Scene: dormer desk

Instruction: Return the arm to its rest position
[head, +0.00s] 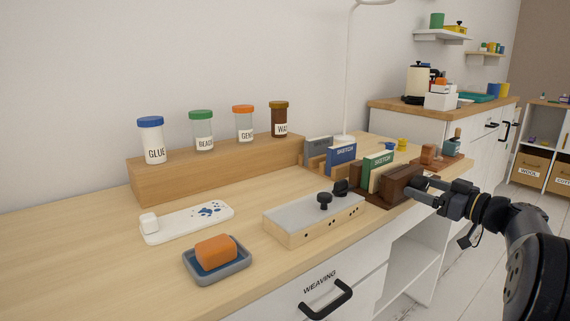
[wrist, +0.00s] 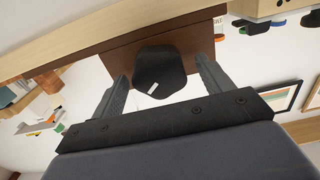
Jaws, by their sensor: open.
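My gripper (head: 415,188) is at the right in the head view, at the desk's front edge, close to the end of a dark brown wooden block (head: 399,184). In the wrist view my gripper (wrist: 160,68) has its two grey fingers spread apart. A dark rounded knob-like thing (wrist: 158,72) with a small white mark shows between the fingers, in front of a brown wooden surface (wrist: 190,48). I cannot tell whether the fingers touch it. My arm reaches in from the lower right of the head view.
Near the gripper stand sketch books (head: 341,156) in a wooden rack and a grey-topped box (head: 312,218) with black knobs. A soap dish (head: 230,271), a white tray (head: 188,222) and a jar shelf (head: 220,172) are further left. The floor (head: 468,250) beyond the desk looks clear.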

